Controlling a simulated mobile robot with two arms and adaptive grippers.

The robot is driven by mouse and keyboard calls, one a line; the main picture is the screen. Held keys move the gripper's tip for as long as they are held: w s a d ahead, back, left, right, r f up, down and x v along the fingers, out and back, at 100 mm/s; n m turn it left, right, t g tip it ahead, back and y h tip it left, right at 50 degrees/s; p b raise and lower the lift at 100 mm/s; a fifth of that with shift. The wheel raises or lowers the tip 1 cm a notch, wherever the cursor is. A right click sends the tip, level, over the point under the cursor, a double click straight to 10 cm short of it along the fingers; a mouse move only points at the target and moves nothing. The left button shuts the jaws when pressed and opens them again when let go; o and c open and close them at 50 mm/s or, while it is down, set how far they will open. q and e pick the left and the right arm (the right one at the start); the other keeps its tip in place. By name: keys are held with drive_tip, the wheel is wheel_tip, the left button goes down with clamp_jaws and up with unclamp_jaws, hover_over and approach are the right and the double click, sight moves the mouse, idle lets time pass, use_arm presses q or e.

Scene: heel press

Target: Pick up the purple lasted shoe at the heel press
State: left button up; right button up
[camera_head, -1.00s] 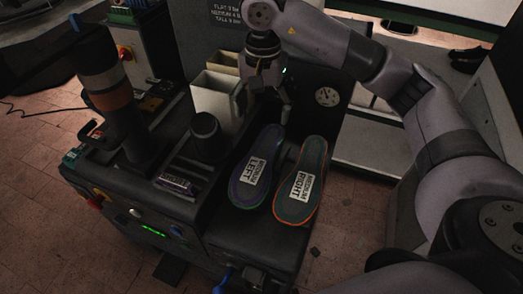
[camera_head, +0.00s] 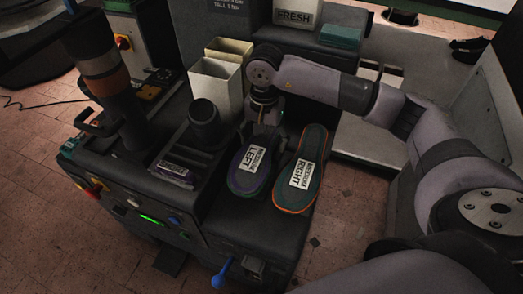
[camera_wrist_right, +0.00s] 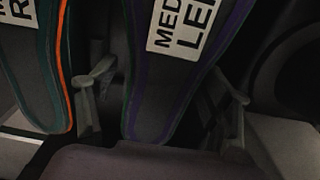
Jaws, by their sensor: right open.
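The purple-edged lasted shoe (camera_head: 247,183), labelled MEDIUM LEFT, lies sole up on the dark heel press (camera_head: 235,225). Its far end is partly hidden by my right gripper (camera_head: 264,128). In the right wrist view the purple-edged shoe (camera_wrist_right: 165,82) runs between the two spread fingers of my right gripper (camera_wrist_right: 162,108). The gripper is open, one finger on each side, and gaps show beside the shoe. The orange-edged shoe (camera_head: 307,185), labelled MEDIUM RIGHT, lies just to the right. My left gripper is not in view.
The orange-edged shoe (camera_wrist_right: 42,75) is close to the left finger in the wrist view. Cream bins (camera_head: 214,88) stand behind the press. A black round post (camera_head: 205,120) stands left of the shoes. A box labelled FRESH (camera_head: 296,14) sits at the back.

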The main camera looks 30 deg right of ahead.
drive_tip(key=shift+f, duration=0.85)
drive_tip(key=shift+r, duration=0.1)
drive_tip(key=c, duration=1.5)
